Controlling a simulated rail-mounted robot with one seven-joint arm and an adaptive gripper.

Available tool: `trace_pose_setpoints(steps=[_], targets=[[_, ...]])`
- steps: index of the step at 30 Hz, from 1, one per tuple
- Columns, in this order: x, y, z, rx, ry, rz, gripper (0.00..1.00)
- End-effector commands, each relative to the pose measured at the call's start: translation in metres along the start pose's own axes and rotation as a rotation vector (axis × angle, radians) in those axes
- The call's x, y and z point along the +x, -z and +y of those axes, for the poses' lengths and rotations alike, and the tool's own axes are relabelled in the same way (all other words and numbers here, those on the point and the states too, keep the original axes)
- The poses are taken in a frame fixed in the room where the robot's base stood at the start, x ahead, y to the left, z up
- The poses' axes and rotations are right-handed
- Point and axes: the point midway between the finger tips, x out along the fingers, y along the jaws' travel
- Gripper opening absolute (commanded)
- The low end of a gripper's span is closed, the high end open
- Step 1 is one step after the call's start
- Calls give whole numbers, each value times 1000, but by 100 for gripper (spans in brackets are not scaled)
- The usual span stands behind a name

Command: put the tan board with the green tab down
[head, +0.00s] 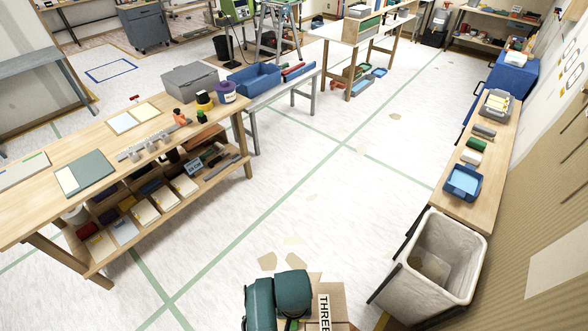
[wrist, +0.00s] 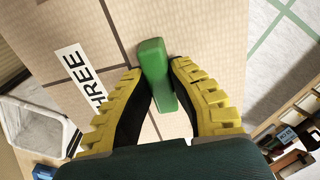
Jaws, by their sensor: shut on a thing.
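The tan board (wrist: 200,25) fills much of the wrist view, with a white label reading THREE and a green tab (wrist: 152,60) standing on its face. My gripper (wrist: 157,78), with ribbed yellow fingers, is shut on the green tab, one finger on each side. In the head view the board (head: 338,292) shows at the bottom edge, partly hidden behind my dark green arm parts. It is held over the open floor between the workbenches, and its lower part is out of view.
A wooden workbench (head: 60,183) with boards and tools on top and a loaded shelf below stands at left. A narrow wooden bench (head: 463,205) with trays runs along the right wall. A pale bin (head: 437,262) stands at its near end. The floor (head: 345,185) between is mostly clear, with a few scraps.

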Motion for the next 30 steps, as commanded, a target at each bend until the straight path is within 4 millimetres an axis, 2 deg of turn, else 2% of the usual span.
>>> trace_pose_setpoints(steps=[1, 6, 9, 12, 16, 25, 30], targets=[[-36, -5, 0, 0, 0, 2, 0], [-89, -21, 0, 0, 0, 0, 0], [-116, -31, 0, 1, 0, 0, 0], [-134, -37, 0, 1, 0, 0, 0], [-143, -42, 0, 1, 0, 0, 0], [-141, -43, 0, 1, 0, 1, 0], [-127, -46, -9, 5, 0, -1, 0]])
